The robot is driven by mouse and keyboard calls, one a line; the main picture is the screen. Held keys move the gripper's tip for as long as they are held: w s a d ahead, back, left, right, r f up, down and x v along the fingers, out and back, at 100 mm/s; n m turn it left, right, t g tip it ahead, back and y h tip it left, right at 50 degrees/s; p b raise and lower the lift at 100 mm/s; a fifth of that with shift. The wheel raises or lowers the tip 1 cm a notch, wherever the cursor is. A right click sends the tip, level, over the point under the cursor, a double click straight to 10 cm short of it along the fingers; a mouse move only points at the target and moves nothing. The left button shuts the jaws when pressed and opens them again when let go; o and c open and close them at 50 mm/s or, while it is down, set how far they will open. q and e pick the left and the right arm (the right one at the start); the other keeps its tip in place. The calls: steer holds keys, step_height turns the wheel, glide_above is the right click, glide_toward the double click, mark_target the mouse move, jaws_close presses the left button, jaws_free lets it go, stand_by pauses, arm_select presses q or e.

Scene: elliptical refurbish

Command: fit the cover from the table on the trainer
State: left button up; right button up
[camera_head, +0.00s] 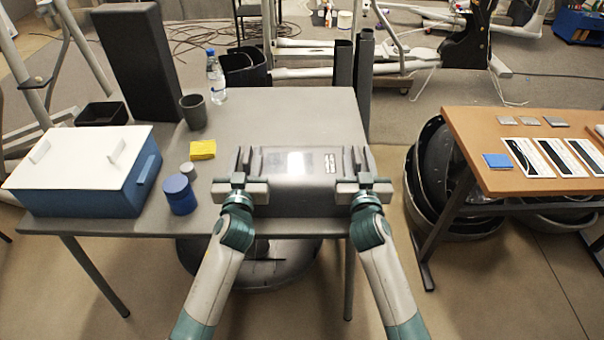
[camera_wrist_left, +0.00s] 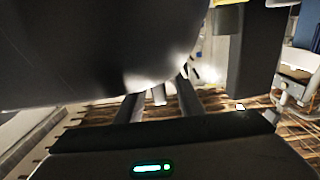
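The cover, a dark grey box-like shell (camera_head: 290,195) with a shiny panel on top, is at the table's (camera_head: 300,110) front edge. My left gripper (camera_head: 241,163) is at its left end and my right gripper (camera_head: 362,163) at its right end. Each shows two upright dark fingers with a gap between them; whether they touch the cover is unclear. In the left wrist view a large dark surface, likely the cover (camera_wrist_left: 90,50), fills the upper left, above my parted fingers (camera_wrist_left: 158,105). I cannot clearly pick out the trainer's mounting place.
A blue box with a white lid (camera_head: 85,170), a blue jar (camera_head: 180,195), a yellow pad (camera_head: 202,150), a grey cup (camera_head: 193,110) and a bottle (camera_head: 216,78) stand left. A wooden table (camera_head: 500,125) is at right. The grey table's back right is clear.

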arm_select(q)
jaws_close()
arm_select(e)
jaws_close()
arm_select(q)
steer(key=shift+r, duration=0.25)
arm_select(e)
steer(key=shift+r, duration=0.25)
